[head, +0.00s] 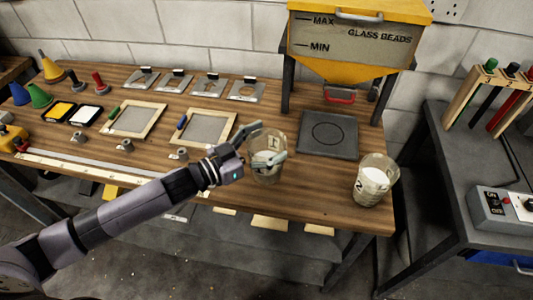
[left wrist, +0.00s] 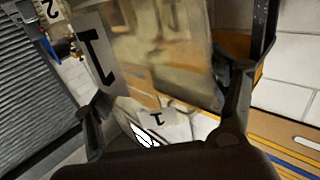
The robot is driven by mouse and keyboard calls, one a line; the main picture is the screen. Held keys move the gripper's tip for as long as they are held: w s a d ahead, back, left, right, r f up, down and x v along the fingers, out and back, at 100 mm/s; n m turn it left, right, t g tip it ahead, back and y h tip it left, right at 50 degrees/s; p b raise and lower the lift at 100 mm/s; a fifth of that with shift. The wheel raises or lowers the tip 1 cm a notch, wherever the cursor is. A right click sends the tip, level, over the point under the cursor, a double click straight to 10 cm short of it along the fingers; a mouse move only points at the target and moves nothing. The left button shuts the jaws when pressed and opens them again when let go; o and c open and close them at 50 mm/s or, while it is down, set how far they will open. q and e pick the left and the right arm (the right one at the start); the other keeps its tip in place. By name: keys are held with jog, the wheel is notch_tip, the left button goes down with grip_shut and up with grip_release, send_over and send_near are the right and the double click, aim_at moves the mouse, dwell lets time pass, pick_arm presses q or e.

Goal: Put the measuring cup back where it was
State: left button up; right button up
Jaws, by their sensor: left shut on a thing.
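A clear measuring cup (head: 267,177) stands near the front of the wooden table (head: 225,200), with my left gripper (head: 268,160) closed around its side. In the left wrist view the cup (left wrist: 165,50) fills the space between the fingers of the gripper (left wrist: 165,92), and a black "1" shows on it. The cup looks empty and about upright; I cannot tell whether its base touches the table. A second clear cup (head: 374,185), marked "2" and holding white material, stands at the table's right end. My right gripper is not in view.
A glass beads hopper (head: 355,45) stands at the back right, with a dark square pad (head: 329,134) in front of it. Framed screens (head: 207,127), stencil plates (head: 247,91) and coloured cones (head: 40,96) lie to the left. A grey side table (head: 450,190) is at the right.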

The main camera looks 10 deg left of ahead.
aim_at(281, 149)
pick_arm(q)
notch_tip(281, 149, down, 4)
jog(key=shift+f, duration=0.4)
jog(key=shift+f, duration=0.1)
jog(key=o, duration=2)
jog(key=shift+c, duration=0.2)
